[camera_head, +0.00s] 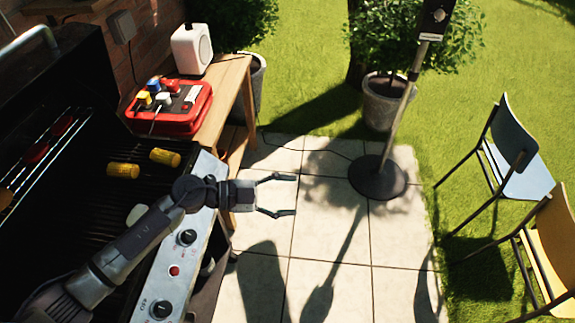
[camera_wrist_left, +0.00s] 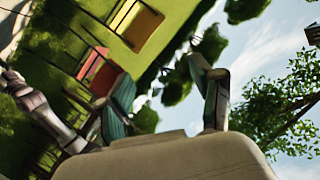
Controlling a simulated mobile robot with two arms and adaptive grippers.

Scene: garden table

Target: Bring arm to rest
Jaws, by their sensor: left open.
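My left gripper (camera_head: 283,195) is open and empty in the head view. Its arm comes in from the lower left and crosses above the front edge of the grill (camera_head: 195,245). The fingers point right, over the paved patio, with nothing between them. In the left wrist view the two fingers (camera_wrist_left: 168,105) are spread apart, with lawn, chairs and sky behind them. My right gripper does not show.
Yellow corn pieces (camera_head: 165,157) lie on the grill. A red case (camera_head: 175,108) and a white speaker (camera_head: 191,48) stand on a wooden side table (camera_head: 226,85). A stand with a round base (camera_head: 378,178) is on the tiles (camera_head: 330,240). Chairs (camera_head: 515,150) stand right.

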